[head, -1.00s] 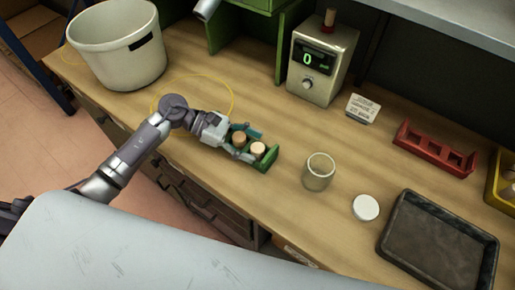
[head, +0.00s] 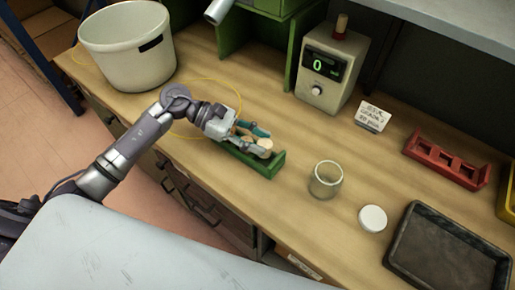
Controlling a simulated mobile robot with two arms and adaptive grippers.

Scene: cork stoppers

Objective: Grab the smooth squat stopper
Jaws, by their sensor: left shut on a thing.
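A green rack (head: 277,165) stands near the front edge of the bench, left of the glass jar. A pale, short stopper (head: 265,143) shows at its right end, between the fingertips of my left gripper (head: 264,142). The gripper is shut on this stopper, reaching in from the left over the rack. A browner stopper (head: 244,130) is partly hidden behind the fingers. Whether the held stopper is clear of its slot, and how smooth it is, I cannot tell. My right gripper is out of view.
A glass jar (head: 325,180) and a white lid (head: 373,218) stand to the right, with a dark tray (head: 447,250) beyond. A red rack (head: 446,161), a small card (head: 373,115) and a device reading 0 (head: 326,75) are behind. A large white bucket (head: 127,55) stands at left.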

